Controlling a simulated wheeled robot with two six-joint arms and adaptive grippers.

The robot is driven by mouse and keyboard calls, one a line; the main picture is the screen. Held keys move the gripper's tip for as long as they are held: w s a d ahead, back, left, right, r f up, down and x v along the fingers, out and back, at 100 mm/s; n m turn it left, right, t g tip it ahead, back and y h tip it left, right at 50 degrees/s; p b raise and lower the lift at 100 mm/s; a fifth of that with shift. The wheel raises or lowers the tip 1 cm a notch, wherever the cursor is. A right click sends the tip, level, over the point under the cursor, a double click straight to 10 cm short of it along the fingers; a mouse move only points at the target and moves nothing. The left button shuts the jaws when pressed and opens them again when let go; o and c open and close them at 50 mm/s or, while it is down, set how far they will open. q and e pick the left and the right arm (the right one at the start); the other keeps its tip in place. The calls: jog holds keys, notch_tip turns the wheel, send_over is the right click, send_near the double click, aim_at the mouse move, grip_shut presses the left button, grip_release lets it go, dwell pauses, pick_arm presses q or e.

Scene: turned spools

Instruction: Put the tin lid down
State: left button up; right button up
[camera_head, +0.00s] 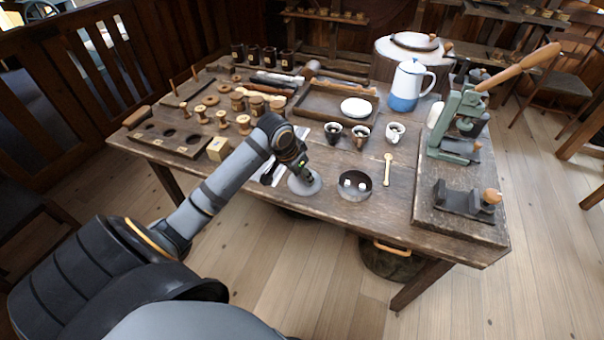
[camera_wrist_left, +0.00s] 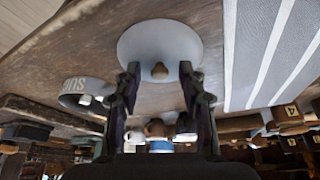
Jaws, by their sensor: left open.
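The tin lid (camera_head: 304,184), a pale grey disc, appears to lie flat on the wooden table near its front edge. In the left wrist view the lid (camera_wrist_left: 160,38) shows with a small brown knob (camera_wrist_left: 159,72). My left gripper (camera_head: 299,171) is above the lid, pointing down. In the wrist view its two fingers (camera_wrist_left: 160,70) are apart, one on each side of the knob, with gaps visible. The open round tin (camera_head: 355,186) stands just right of the lid with white cubes inside; its lettered side shows in the wrist view (camera_wrist_left: 75,87). My right gripper is out of view.
A striped cloth (camera_wrist_left: 270,50) lies beside the lid, partly behind my arm. Wooden spools (camera_head: 243,124) stand at left. A green lever press (camera_head: 458,130) stands at right.

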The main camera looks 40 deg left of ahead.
pick_arm(q)
jog(key=shift+r, duration=0.25)
jog(key=p+v, duration=0.2)
jog(key=v, duration=0.9)
jog(key=shift+r, duration=0.4)
jog(key=shift+s+f, duration=0.1)
jog(key=shift+s, duration=0.05)
